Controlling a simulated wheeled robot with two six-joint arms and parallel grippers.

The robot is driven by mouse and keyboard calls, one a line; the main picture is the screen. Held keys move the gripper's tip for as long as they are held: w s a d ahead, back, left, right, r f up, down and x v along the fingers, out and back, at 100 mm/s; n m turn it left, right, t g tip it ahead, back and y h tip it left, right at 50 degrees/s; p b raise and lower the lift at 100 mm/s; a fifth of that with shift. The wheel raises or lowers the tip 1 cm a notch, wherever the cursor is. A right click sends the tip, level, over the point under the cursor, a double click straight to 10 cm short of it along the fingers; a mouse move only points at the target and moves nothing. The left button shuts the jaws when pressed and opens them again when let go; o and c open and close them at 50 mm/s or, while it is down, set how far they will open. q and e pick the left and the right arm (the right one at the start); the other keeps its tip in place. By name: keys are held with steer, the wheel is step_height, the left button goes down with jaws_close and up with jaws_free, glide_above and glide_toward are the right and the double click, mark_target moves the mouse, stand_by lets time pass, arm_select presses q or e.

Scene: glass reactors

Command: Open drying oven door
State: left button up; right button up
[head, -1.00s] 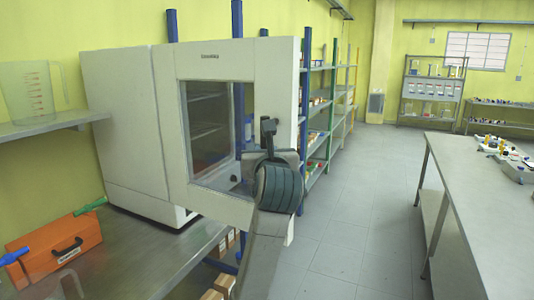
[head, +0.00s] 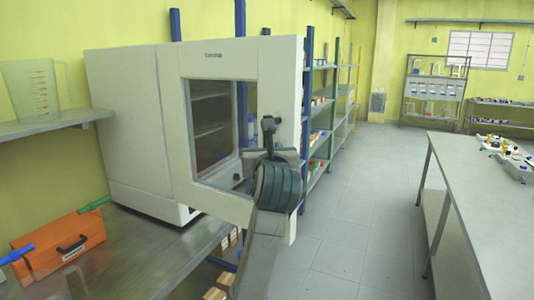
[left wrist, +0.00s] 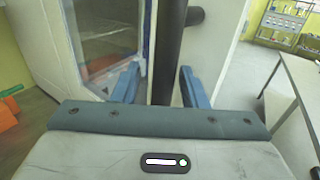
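The drying oven (head: 140,130) is a large white box on the steel bench at the left. Its white door (head: 220,65) has a window and stands open, swung out from the body; a blue rack post shows through the glass. The dark vertical handle (head: 268,128) is on the door's outer part. My left gripper (head: 270,155) is at the handle. My right gripper is not in view.
An orange case (head: 60,245) lies on the steel bench (head: 150,260). A shelf (head: 60,125) with a measuring jug is above it. A long steel table (head: 470,180) stands at the right. The floor (head: 355,200) between is clear.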

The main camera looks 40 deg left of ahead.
arm_select(q)
steer(key=b+v, duration=0.2)
steer(key=v, duration=0.8)
steer(key=shift+s+d+b, duration=0.15)
steer(key=shift+s+b, duration=0.15)
steer(key=shift+b, duration=0.1)
